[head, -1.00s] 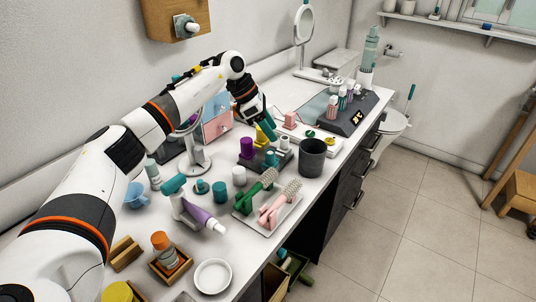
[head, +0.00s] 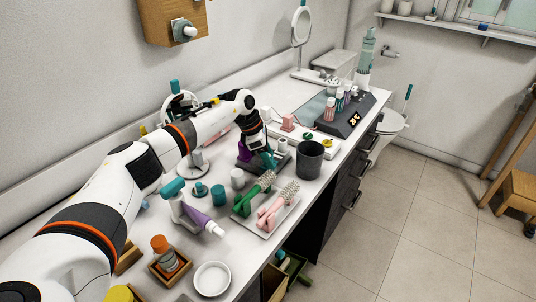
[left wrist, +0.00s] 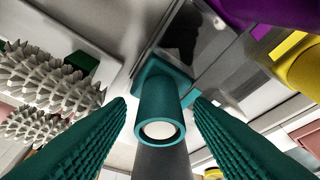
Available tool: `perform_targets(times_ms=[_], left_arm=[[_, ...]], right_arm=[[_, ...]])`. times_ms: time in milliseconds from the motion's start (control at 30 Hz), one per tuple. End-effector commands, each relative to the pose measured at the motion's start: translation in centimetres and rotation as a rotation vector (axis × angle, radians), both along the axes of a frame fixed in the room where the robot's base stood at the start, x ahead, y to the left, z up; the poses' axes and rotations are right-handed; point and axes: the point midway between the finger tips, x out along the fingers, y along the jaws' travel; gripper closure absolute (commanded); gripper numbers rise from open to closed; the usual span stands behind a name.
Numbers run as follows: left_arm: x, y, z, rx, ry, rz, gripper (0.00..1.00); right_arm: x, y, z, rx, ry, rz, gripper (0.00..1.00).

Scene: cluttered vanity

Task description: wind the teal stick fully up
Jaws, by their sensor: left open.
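The teal stick (left wrist: 158,105) shows in the left wrist view as a teal tube on a square teal base. A round pale end shows inside its open mouth. It stands on a dark glossy holder (left wrist: 203,45), which also shows in the head view (head: 252,166). My left gripper (left wrist: 160,118) is open, with one ribbed teal finger on each side of the tube and visible gaps between. In the head view, my left gripper (head: 268,158) is low over the holder and largely hides the stick. My right gripper is not in view.
A purple stick (left wrist: 262,10) and a yellow one (left wrist: 298,62) stand close by. A dark grey cup (head: 310,160) is right of the holder.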

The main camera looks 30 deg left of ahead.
Motion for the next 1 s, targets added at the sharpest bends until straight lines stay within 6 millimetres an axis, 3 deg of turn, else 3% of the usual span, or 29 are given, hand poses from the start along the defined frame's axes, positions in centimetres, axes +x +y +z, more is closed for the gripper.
perform_targets(times_ms=[300, 600, 1000], left_arm=[[0.06, -0.08, -0.27, 0.000, 0.000, 0.001, 0.52], [0.05, -0.07, -0.24, 0.000, 0.000, 0.001, 0.97], [0.03, -0.06, -0.21, -0.001, 0.001, 0.040, 0.98]], right_arm=[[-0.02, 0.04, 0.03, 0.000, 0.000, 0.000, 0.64], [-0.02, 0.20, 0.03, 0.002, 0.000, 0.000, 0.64], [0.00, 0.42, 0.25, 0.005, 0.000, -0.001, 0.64]])
